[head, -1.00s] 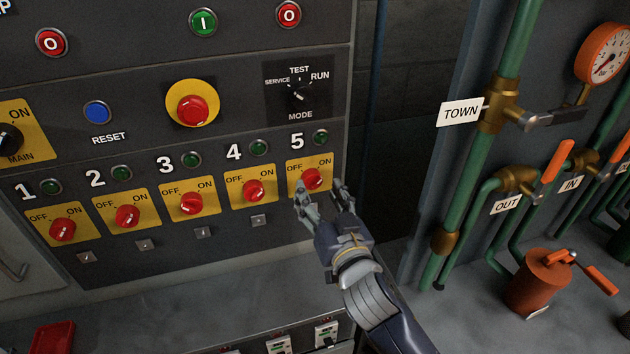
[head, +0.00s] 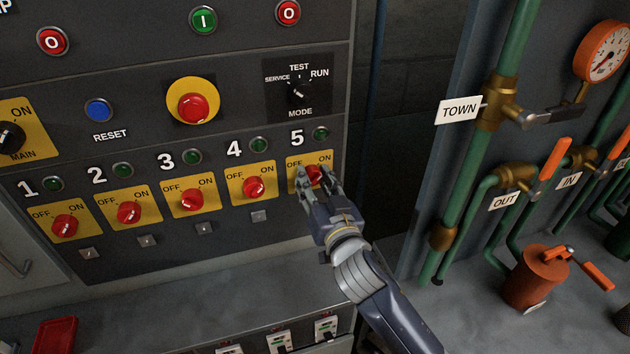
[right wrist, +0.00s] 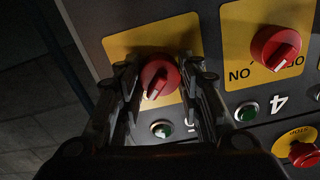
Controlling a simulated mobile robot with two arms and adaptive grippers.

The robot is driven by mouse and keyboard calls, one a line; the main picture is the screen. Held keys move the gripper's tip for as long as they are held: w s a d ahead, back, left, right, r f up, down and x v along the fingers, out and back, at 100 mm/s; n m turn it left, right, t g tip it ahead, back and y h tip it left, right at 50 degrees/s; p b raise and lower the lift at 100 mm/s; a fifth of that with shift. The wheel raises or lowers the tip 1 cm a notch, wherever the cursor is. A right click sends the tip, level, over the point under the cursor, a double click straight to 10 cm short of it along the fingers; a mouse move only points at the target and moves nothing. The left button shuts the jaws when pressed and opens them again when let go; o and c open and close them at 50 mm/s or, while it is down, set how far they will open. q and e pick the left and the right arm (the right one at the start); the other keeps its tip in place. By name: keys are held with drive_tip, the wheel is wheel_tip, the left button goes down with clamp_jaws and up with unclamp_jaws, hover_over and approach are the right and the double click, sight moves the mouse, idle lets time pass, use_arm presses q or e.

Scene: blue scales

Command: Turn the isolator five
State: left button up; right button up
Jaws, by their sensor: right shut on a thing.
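Isolator five is a red rotary knob (head: 315,173) on a yellow OFF/ON plate (head: 297,184), below the label 5 and a dark green lamp (head: 321,134). My right gripper (head: 318,177) reaches it from below and is shut on the knob. In the right wrist view the red knob (right wrist: 160,79) sits between the two fingers of the gripper (right wrist: 165,85), with its pale pointer line visible. The fingers hide part of the knob and plate in the head view, so its exact setting is hard to tell there. My left gripper is not in view.
Isolator four (head: 253,187) is close on the left, with more red isolators further left. The mode switch (head: 299,91) and a red emergency button (head: 192,108) are above. Green pipes (head: 467,180) with orange-handled valves stand at the right.

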drive_tip(key=shift+n, duration=0.3)
drive_tip(key=n+p, duration=0.1)
drive_tip(key=n, duration=0.2)
drive_tip(key=shift+r+p, duration=0.15)
drive_tip(key=shift+p, duration=0.25)
drive_tip(key=n+p, duration=0.1)
drive_tip(key=n, duration=0.4)
drive_tip(key=shift+p, duration=0.35)
drive_tip(key=n+p, duration=0.1)
drive_tip(key=n, duration=0.4)
drive_tip(key=shift+p, duration=0.4)
drive_tip(key=shift+n+p, duration=0.55)
drive_tip(key=shift+n, duration=1.55)
drive_tip(key=o, duration=1)
drive_tip(key=shift+o, duration=0.3)
